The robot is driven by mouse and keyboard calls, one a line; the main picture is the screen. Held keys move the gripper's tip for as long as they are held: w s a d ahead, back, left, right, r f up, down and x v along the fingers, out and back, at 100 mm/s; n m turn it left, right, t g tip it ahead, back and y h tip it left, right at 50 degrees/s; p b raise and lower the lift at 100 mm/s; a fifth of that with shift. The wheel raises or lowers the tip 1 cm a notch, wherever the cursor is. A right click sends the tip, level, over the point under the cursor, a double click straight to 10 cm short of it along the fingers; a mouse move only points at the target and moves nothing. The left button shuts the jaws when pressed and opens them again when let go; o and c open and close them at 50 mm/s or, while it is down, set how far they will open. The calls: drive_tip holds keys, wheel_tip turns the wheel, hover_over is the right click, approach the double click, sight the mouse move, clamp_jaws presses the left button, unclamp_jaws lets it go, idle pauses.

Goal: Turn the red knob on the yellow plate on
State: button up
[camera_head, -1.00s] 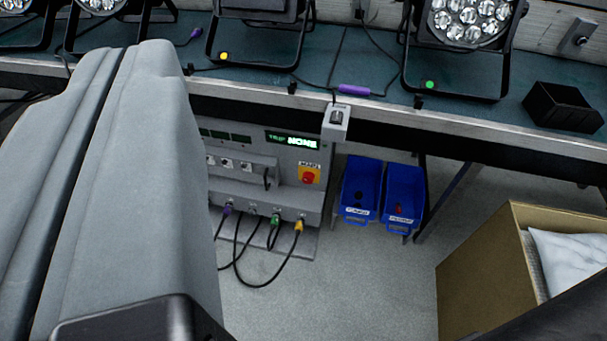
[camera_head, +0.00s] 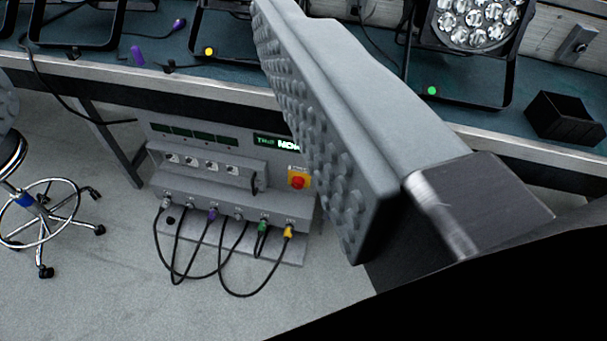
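The red knob (camera_head: 298,183) sits on a small yellow plate (camera_head: 306,174) at the right of a grey power unit (camera_head: 185,190) under the bench. Which way the knob is turned is too small to tell. One grey finger of my gripper (camera_head: 340,110) is large in the foreground, right of the knob, its studded inner pad facing left. A grey piece at the left edge looks like the other finger, far apart from it. My gripper is open and nothing shows between the fingers. The near finger hides part of the unit's green lit display (camera_head: 280,143).
Several cables hang in loops from sockets on the unit's front. The bench (camera_head: 110,65) above holds stage lamps and a black open box (camera_head: 563,118). A wheeled stool (camera_head: 40,210) stands at the left. Grey floor (camera_head: 110,290) in front is clear.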

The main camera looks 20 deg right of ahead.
sight(298, 187)
drive_tip(key=w+d+f, duration=0.1)
drive_tip(key=w+f, duration=0.3)
drive_tip(key=w, duration=0.3)
drive_tip(key=w+d+f+n+h, duration=0.1)
drive_tip(key=w+f, duration=0.3)
drive_tip(key=w, duration=0.3)
drive_tip(key=w+d+f, duration=0.2)
drive_tip(key=w+f, duration=0.2)
drive_tip(key=w, duration=0.4)
drive_tip(key=w+d+f+n+h, duration=0.1)
drive_tip(key=w+d+f, duration=0.1)
drive_tip(key=w+f, duration=0.55)
drive_tip(key=w+d+f+h, duration=0.1)
drive_tip(key=w+d+f, duration=0.3)
drive_tip(key=f, duration=0.7)
drive_tip(key=w+d+f+n+h, duration=0.1)
drive_tip(key=w+d+f, duration=0.1)
drive_tip(key=f, duration=1)
drive_tip(key=w+d+f+n+h, duration=0.1)
drive_tip(key=w+d+f, duration=0.1)
drive_tip(key=f, duration=1)
drive_tip(key=s+d+f+n+g+h, duration=0.1)
drive_tip(key=s+f, duration=0.3)
drive_tip(key=f, duration=0.7)
drive_tip(key=s+d+f+n+h, duration=0.1)
drive_tip(key=s+f, duration=0.2)
drive_tip(key=f, duration=0.8)
drive_tip(key=x, duration=1.7)
drive_tip(key=shift+w+d, duration=0.15)
drive_tip(key=shift+d, duration=0.05)
